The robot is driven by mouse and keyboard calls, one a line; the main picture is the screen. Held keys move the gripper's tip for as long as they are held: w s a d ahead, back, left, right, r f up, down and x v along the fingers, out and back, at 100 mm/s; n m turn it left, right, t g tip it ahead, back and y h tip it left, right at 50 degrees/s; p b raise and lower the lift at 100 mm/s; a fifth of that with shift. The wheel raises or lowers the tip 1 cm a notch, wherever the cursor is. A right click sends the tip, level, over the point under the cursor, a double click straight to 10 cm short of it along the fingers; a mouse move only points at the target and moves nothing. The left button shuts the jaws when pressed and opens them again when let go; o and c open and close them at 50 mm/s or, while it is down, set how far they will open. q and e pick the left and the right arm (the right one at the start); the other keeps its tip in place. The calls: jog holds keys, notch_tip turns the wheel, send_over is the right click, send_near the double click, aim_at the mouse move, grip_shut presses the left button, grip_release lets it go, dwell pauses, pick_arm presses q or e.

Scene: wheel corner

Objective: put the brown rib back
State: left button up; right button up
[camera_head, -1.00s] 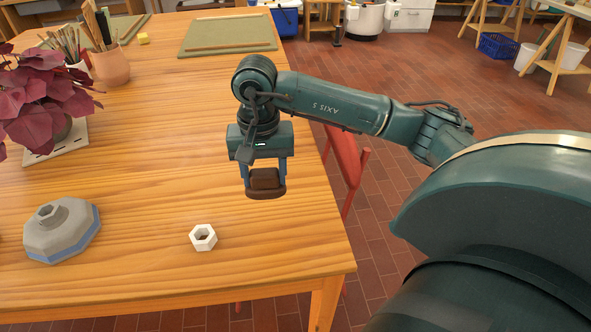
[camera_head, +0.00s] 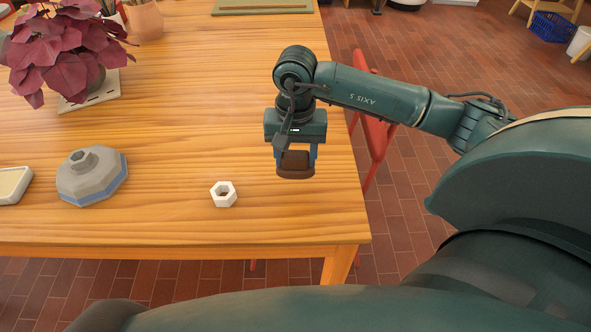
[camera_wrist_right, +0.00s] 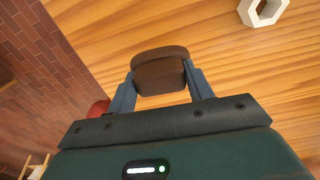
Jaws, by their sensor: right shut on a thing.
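The brown rib (camera_head: 296,166) is a small dark brown block. My right gripper (camera_head: 296,158) is shut on it and holds it over the right part of the wooden table. In the right wrist view the brown rib (camera_wrist_right: 160,72) sits between the two blue fingers of the right gripper (camera_wrist_right: 162,88). Whether it touches the tabletop cannot be told. A white hexagonal ring (camera_head: 223,194) lies on the table to the left of the gripper, and the ring also shows in the wrist view (camera_wrist_right: 262,8). My left gripper is not in view.
A grey faceted object with a blue band (camera_head: 92,178) stands on the table at the left. A pale tray (camera_head: 12,184) lies at the left edge. A dark red plant (camera_head: 62,55) stands behind. A red chair (camera_head: 375,145) is beside the table's right edge. The middle of the table is clear.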

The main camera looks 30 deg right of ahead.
aim_at(296, 171)
jog(key=shift+f, duration=2.3)
jog(key=shift+f+b, duration=0.3)
jog(key=shift+b, duration=0.15)
jog(key=o, duration=0.9)
jog(key=shift+r, duration=0.1)
